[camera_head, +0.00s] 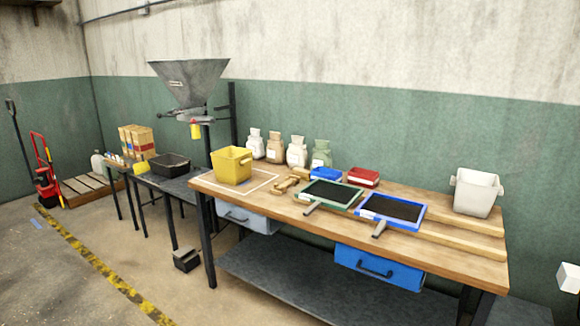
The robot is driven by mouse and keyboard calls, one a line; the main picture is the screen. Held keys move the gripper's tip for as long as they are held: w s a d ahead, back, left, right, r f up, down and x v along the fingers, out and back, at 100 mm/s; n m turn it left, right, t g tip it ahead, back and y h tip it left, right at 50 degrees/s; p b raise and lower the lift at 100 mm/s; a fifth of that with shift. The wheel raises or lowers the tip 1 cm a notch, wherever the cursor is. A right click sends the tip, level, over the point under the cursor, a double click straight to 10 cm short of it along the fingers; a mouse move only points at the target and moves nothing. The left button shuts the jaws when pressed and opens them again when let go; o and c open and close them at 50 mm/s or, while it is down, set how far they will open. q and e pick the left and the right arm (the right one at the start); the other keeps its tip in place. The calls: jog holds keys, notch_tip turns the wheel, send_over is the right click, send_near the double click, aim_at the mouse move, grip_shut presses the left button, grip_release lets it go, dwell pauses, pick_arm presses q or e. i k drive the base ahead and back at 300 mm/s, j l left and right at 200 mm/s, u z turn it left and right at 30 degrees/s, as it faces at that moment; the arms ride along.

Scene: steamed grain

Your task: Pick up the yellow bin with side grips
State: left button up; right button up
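The yellow bin (231,165) stands upright near the left end of the wooden workbench. It sits within a pale rectangular outline (262,186) marked on the bench top. A small grip shows on its right side; the opposite side is not clearly seen. No gripper touches the bin. Neither my left nor my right gripper appears in the head view.
A grey hopper (188,84) rises at the back left beside a black tub (169,163). Floor in front is mostly clear.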

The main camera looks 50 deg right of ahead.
aim_at(232, 166)
jog(key=z, duration=1.15)
jog(key=i+j+u, duration=0.3)
jog(key=i, duration=0.3)
jog(key=i+j+u, duration=0.3)
jog(key=i, duration=0.3)
jog(key=i+u, duration=0.3)
jog(key=i, duration=0.3)
jog(key=i+j+z, duration=0.1)
jog(key=i+z, duration=0.25)
jog(key=i, duration=0.15)
jog(key=i+j+z, duration=0.25)
jog(key=i+z, duration=0.15)
jog(key=i, duration=0.1)
